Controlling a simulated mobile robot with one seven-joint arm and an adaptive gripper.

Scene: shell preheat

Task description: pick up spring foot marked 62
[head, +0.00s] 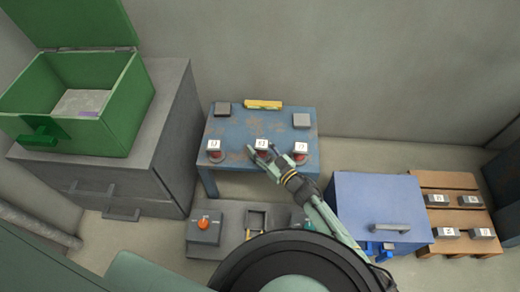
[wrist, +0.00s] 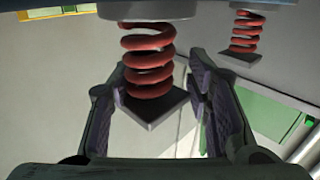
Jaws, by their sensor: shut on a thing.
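Three spring feet with white labelled tops and red springs stand in a row along the front of the blue table in the head view: left (head: 215,146), middle (head: 262,145) and right (head: 301,148). The labels are too small to read surely; the middle one could be 62. My gripper (head: 264,155) is at the middle foot. In the wrist view my gripper (wrist: 163,65) has its fingers on either side of the foot's red spring (wrist: 148,60) and square plate (wrist: 152,108), shut on it. Another red spring (wrist: 246,32) shows apart at right.
The blue table (head: 235,125) also bears two grey blocks and a yellow piece (head: 263,104) at the back. An open green box (head: 100,130) stands on a grey cabinet at left. A blue chest (head: 375,200) and a pallet (head: 445,182) with several labelled blocks are at right.

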